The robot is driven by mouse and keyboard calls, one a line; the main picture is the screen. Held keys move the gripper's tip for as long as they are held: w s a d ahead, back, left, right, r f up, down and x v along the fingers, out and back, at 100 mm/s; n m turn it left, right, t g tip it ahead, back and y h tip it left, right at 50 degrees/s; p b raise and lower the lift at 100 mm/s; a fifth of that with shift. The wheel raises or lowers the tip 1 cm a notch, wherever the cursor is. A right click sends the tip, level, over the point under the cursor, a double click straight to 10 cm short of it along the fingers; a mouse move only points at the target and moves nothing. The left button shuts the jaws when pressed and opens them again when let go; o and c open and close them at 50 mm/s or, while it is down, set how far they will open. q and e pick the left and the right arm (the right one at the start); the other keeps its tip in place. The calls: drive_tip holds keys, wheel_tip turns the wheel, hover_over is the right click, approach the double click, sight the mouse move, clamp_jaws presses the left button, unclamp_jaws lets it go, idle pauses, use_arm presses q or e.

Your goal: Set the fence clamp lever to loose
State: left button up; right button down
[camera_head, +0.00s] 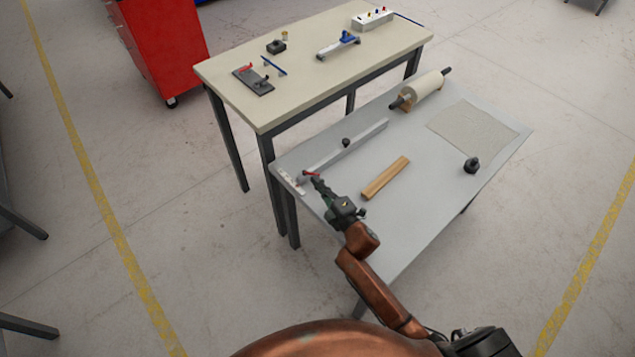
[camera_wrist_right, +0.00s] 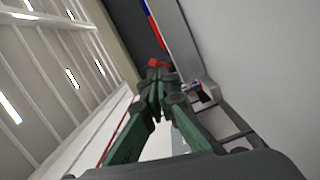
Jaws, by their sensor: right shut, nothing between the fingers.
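The fence (camera_head: 350,147) is a long pale bar lying along the left edge of the grey table. Its red clamp lever (camera_head: 311,173) is at the bar's near end, beside a small white plate with marks (camera_head: 289,180). My right gripper (camera_head: 317,181) is shut and empty, with its tips right at the lever. In the right wrist view the lever's red end (camera_wrist_right: 155,63) shows just beyond the closed fingertips (camera_wrist_right: 157,88). I cannot tell whether they touch, and the fingers partly hide the lever. My left gripper is not in view.
The grey table (camera_head: 440,195) also holds a wooden strip (camera_head: 385,178), a roll (camera_head: 425,88), a flat grey sheet (camera_head: 472,130) and a black knob-like piece (camera_head: 472,165). A cream table (camera_head: 310,80) with small fixtures stands behind. A red cabinet (camera_head: 163,45) is at left.

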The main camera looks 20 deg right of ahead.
drive_tip(key=s+a, duration=0.1)
drive_tip(key=s+a+r+p, duration=0.1)
drive_tip(key=shift+s+a, duration=0.2)
drive_tip(key=shift+a, duration=0.15)
drive_tip(key=s+d, duration=0.1)
drive_tip(key=s, duration=0.2)
drive_tip(key=s+d+p, duration=0.1)
drive_tip(key=s+d, duration=0.1)
drive_tip(key=s, duration=0.1)
drive_tip(key=s+d+p, duration=0.1)
drive_tip(key=s+d, duration=0.1)
drive_tip(key=s, duration=0.1)
drive_tip(key=shift+r, duration=0.1)
